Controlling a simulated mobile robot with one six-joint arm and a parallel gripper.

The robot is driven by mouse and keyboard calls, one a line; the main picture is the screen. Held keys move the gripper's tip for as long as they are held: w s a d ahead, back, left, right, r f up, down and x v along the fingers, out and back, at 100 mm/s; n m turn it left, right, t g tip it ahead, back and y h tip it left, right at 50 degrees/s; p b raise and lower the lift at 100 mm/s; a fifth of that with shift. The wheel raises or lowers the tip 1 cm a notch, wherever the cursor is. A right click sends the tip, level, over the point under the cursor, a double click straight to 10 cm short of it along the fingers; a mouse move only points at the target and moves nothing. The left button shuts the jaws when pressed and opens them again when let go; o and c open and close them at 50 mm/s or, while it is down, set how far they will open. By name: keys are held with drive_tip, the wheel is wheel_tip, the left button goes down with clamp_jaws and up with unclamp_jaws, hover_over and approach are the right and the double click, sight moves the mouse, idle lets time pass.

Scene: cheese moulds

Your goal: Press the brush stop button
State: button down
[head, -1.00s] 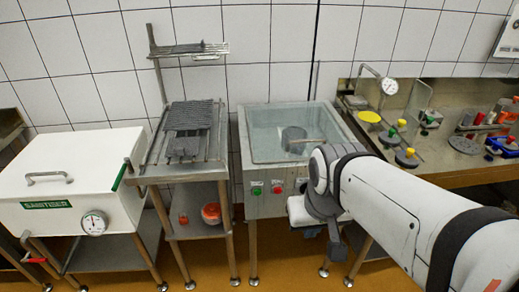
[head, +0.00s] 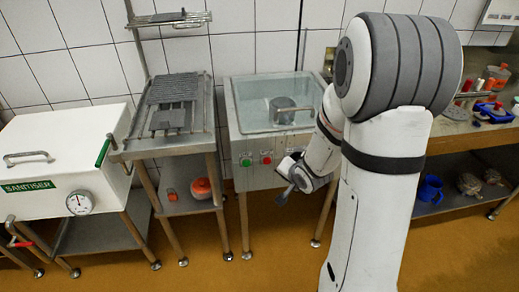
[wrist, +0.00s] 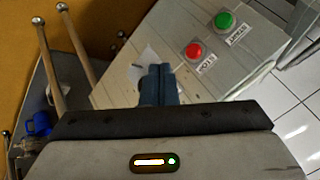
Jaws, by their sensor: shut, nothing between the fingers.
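The red stop button (wrist: 194,50), labelled STOP, is on the grey metal front panel in the wrist view. The green start button (wrist: 224,19), labelled START, is beside it. In the head view the red button (head: 267,159) is right of the green button (head: 246,161), below the basin. My gripper (wrist: 160,68) is shut and empty. In the wrist view its fingertips are left of and below the red button, apart from it in the picture. A whitish patch (wrist: 148,57) shows behind the fingertips; what they cover there is hidden.
The clear-sided basin (head: 237,108) holds a grey metal cylinder (head: 282,109). A rack stand (head: 180,148) and a white sanitiser box (head: 60,150) stand to the left. My arm hides part of the bench on the right. The floor in front is free.

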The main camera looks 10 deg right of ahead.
sight(267, 161)
wheel_tip(267, 161, down, 6)
drive_tip(key=w+a+m+y, duration=0.1)
drive_tip(key=a+m+y, duration=0.1)
drive_tip(key=a, duration=0.1)
drive_tip(key=shift+t+y+b, duration=0.3)
drive_tip(key=shift+t+y, duration=0.1)
drive_tip(key=shift+w, duration=0.15)
drive_tip(key=w+p, duration=0.2)
drive_tip(key=w, duration=0.6)
drive_tip(key=shift+w, duration=0.35)
drive_tip(key=shift+d, duration=0.1)
idle(1.3)
